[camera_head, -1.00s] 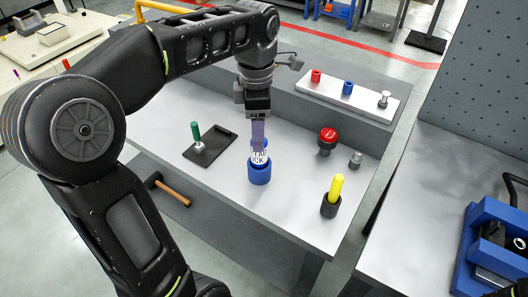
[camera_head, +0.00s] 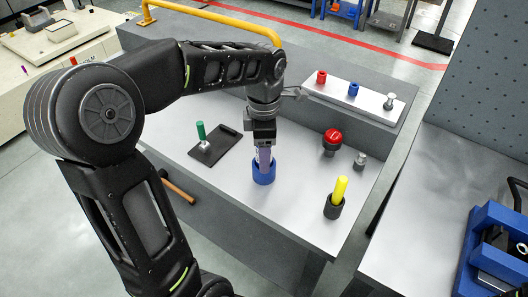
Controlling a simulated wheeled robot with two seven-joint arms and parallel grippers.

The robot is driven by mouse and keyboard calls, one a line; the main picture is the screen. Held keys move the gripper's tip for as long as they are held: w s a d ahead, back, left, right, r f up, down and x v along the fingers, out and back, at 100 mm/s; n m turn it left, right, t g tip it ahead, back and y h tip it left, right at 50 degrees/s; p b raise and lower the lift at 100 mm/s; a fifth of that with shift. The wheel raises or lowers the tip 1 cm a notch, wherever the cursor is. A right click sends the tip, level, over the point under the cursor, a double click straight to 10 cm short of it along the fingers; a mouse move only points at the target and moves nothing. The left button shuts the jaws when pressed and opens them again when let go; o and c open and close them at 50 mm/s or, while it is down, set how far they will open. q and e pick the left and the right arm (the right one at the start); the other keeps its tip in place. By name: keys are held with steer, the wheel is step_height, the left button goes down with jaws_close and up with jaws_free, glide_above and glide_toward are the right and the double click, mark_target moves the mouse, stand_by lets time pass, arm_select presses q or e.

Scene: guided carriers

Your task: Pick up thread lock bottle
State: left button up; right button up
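A blue cylindrical holder (camera_head: 264,176) stands on the grey bench near the middle of the view. The thread lock bottle is not clearly visible now; a bottle with a white, dark-marked label stood in this holder in the earlier frame. My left gripper (camera_head: 264,160) points straight down at the holder, with its purplish fingers at the holder's mouth. The fingers cover the spot where the bottle stood, and I cannot tell whether they are closed on it. My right gripper is not in view.
A green-handled tool (camera_head: 201,133) stands at a dark tray (camera_head: 228,141) to the left. A yellow stick (camera_head: 340,188) in a black cup (camera_head: 333,208), a red knob (camera_head: 332,138) and a small metal part (camera_head: 360,160) stand to the right. A white rack (camera_head: 378,103) is behind.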

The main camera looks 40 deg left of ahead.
arm_select(q)
steer(key=shift+f, duration=0.3)
stand_by(0.4)
jaws_close()
stand_by(0.5)
